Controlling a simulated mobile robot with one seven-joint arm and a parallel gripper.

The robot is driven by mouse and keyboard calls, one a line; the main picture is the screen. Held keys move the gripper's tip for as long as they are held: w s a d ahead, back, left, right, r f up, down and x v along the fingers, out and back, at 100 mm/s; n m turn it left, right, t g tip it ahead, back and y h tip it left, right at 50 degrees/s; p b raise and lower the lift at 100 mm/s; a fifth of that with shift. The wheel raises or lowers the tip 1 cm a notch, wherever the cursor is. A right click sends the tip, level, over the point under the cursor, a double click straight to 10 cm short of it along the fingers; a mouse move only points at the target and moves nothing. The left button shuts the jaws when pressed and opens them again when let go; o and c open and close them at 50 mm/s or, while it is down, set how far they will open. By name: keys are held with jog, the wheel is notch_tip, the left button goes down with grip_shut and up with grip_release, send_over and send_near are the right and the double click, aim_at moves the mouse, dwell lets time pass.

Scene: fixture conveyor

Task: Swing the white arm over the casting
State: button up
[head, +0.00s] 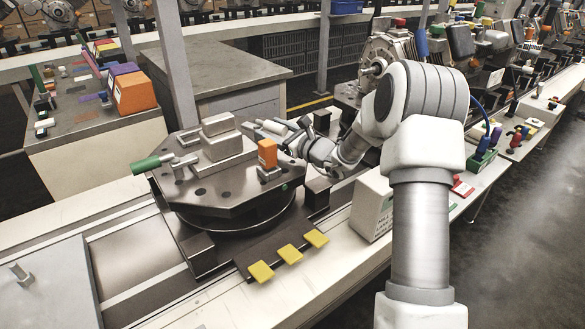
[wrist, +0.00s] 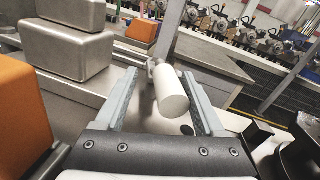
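The casting (head: 222,138) is a grey stepped metal block on the dark turntable fixture (head: 205,195); it also shows in the wrist view (wrist: 68,55). The white arm (head: 272,127) ends in a white cylindrical handle, right of the casting and pointing away from it. In the wrist view the white handle (wrist: 172,92) lies between the fingers of my gripper (wrist: 158,76), nearer the right finger. The fingers are open, with a clear gap on the left side. My gripper (head: 284,136) reaches in from the right; its fingertips are small in the head view.
A green-handled arm (head: 152,163) sits at the casting's left. An orange block (head: 267,153) stands close in front of my gripper and fills the wrist view's left edge (wrist: 20,110). Yellow pads (head: 289,254) lie in front. A pale box (head: 372,208) stands on the right.

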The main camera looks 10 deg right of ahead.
jog(key=p+v, duration=0.2)
jog(key=v, duration=1.5)
jog(key=s+a+r+n+g+y+p, duration=0.1)
jog(key=s+a+r+n+g+y, duration=0.1)
jog(key=s+a+r+n+g, duration=0.2)
jog(key=shift+s+a+n+g+p, duration=0.4)
jog(key=shift+s+a+n+g, duration=1.7)
jog(key=shift+a, duration=1.1)
jog(key=shift+s+r+n+t, duration=0.1)
jog(key=shift+s+n+t, duration=0.1)
jog(key=shift+n+t, duration=0.15)
